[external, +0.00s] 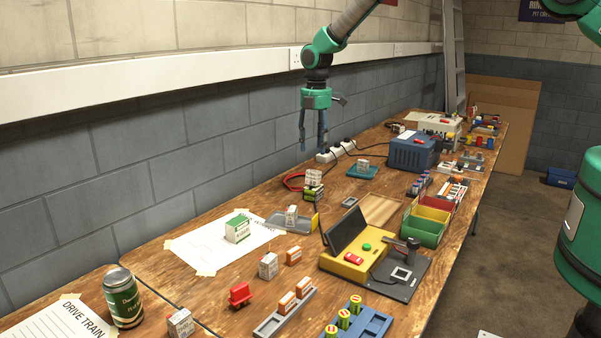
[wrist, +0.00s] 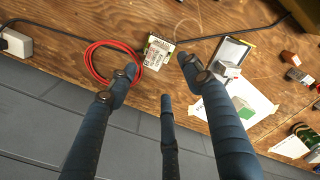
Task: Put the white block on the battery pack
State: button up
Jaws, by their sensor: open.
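My gripper (external: 312,147) is open and empty, pointing down above the back edge of the table. In the wrist view its fingers (wrist: 160,72) are spread, with a printed white block (wrist: 158,52) just beyond the tips, not touched. In the external view that white block (external: 314,177) appears stacked on a dark green block (external: 313,191). Other small white printed blocks stand on a grey tray (external: 291,214), on a teal pad (external: 363,163) and on bare wood (external: 268,265). A white-and-green box (external: 238,229) stands on the paper sheet. I cannot tell which is the battery pack.
A red cable loop (wrist: 112,62) lies beside the stack, near a white power strip (external: 336,150). The wall runs along the table's back edge. A blue box (external: 411,153), a yellow case (external: 345,263) and a green can (external: 123,297) stand around the table.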

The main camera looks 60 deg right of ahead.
jog(key=shift+r, duration=1.75)
jog(key=shift+r, duration=0.1)
jog(key=s+a+r+m+t, duration=0.1)
jog(key=s+a+r+m, duration=0.1)
jog(key=s+r, duration=0.7)
jog(key=s+a+r+m+t, duration=0.15)
jog(key=s+r, duration=0.25)
jog(key=r, duration=1)
jog(key=s+a+r+m, duration=0.25)
jog(key=s+r, duration=0.45)
jog(key=r, duration=0.4)
jog(key=s+a+r+m+t, duration=0.1)
jog(key=s+r+m, duration=0.1)
jog(key=s+r, duration=0.5)
jog(key=s+a+r+m+t, duration=0.1)
jog(key=s+r+m, duration=0.1)
jog(key=s, duration=0.9)
jog(key=s+a+f+m+t, duration=0.1)
jog(key=s+m, duration=0.3)
jog(key=s, duration=1.6)
jog(key=shift+f, duration=0.15)
jog(key=shift+a, duration=0.1)
